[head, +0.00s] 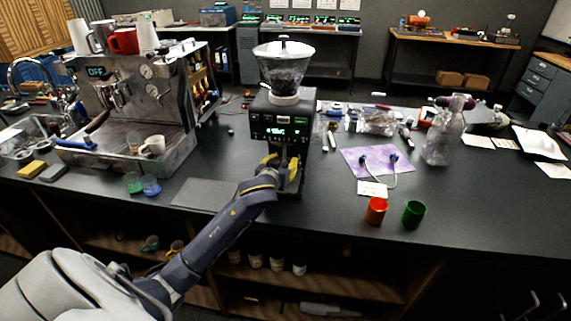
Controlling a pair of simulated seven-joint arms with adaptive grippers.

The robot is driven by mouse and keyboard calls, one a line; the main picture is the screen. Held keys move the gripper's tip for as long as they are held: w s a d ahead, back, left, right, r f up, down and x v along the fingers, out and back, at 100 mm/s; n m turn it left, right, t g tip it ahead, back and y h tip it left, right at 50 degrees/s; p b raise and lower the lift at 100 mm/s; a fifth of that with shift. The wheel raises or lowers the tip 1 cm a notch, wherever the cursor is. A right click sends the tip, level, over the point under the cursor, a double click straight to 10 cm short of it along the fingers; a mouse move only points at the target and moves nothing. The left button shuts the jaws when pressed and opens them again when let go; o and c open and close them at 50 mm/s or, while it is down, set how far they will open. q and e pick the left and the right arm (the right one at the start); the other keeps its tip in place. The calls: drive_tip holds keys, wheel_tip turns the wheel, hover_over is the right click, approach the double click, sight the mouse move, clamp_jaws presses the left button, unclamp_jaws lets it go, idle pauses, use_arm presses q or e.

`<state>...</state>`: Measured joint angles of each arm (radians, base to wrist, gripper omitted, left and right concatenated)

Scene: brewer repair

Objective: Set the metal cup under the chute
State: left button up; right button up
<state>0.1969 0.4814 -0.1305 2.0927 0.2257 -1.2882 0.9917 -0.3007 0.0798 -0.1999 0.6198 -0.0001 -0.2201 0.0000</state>
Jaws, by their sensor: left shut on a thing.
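The black grinder (269,107) with its clear hopper (283,72) stands at the middle of the dark counter. Its chute is below the lit display (281,132), and my gripper partly covers that area. My left gripper (281,166) has yellow fingers and is at the grinder's front, below the display. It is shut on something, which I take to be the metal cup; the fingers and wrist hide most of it. I cannot tell whether the cup touches the grinder's base or sits exactly under the chute. My right gripper is not in view.
A steel espresso machine (165,85) stands left, with a white cup (152,146) on its tray. A flat grey mat (204,194) lies left of my wrist. Orange (376,211) and green (413,214) cups stand right, before a purple cloth (360,160).

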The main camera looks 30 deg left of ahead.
use_arm(q)
drive_tip(key=shift+f, duration=0.2)
drive_tip(key=o, duration=1.2)
drive_tip(key=shift+c, duration=0.2)
drive_tip(key=shift+r, duration=0.15)
drive_tip(key=shift+s+r, duration=0.1)
drive_tip(key=shift+s, duration=0.1)
drive_tip(key=v, duration=1.1)
drive_tip(key=shift+s, duration=0.25)
drive_tip(key=shift+d+r, duration=0.15)
